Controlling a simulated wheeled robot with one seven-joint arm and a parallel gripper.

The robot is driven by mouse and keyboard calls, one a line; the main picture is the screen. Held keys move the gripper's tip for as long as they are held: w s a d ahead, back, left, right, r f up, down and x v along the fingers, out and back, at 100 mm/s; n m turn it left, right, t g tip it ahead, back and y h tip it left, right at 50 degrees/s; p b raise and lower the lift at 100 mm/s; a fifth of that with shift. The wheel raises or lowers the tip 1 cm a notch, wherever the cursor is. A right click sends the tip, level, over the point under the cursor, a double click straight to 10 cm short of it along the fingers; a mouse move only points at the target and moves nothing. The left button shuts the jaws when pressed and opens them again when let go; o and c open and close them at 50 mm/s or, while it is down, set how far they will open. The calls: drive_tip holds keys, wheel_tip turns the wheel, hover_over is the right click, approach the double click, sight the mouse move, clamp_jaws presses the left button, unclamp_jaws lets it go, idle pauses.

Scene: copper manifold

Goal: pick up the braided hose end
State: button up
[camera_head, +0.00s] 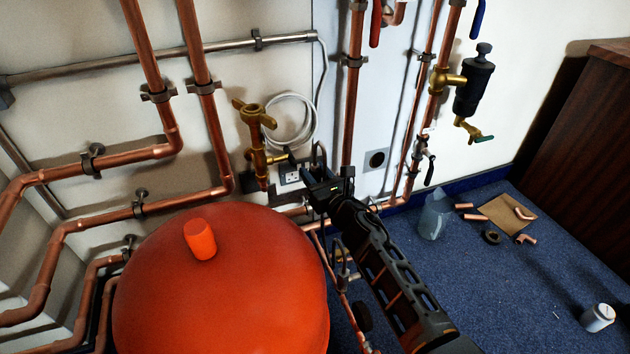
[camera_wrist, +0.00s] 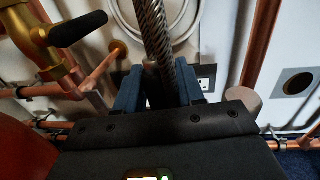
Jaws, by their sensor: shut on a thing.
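The braided hose (camera_wrist: 153,30) is a grey woven metal line. In the wrist view it runs from the top edge down between the two blue fingers of my gripper (camera_wrist: 159,85). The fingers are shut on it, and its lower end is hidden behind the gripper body. In the head view my gripper (camera_head: 304,165) is at the wall, right of the brass valve and in front of the socket. The hose is too small and dark to make out clearly there.
A brass valve (camera_head: 254,135) with a black lever (camera_wrist: 78,29) is close on the left. The large red tank (camera_head: 240,285) stands below left. Copper pipes (camera_head: 352,100) run up the wall on the right. A white wall socket (camera_head: 289,175) is behind my gripper. Loose fittings lie on the blue carpet (camera_head: 480,285).

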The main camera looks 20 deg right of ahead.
sight(315, 164)
drive_tip(key=shift+c, duration=0.8)
drive_tip(key=shift+r, duration=0.15)
drive_tip(key=shift+r+p, duration=0.55)
wheel_tip(315, 164, up, 3)
drive_tip(key=p, duration=0.2)
drive_tip(key=shift+r+p, duration=0.15)
drive_tip(key=shift+p, duration=0.2)
drive_tip(key=s+d+r+p, duration=0.6)
drive_tip(key=d+p, duration=0.2)
drive_tip(key=d, duration=0.2)
drive_tip(key=shift+r, duration=0.2)
drive_tip(key=shift+r+p, duration=2.2)
drive_tip(key=shift+r, duration=0.05)
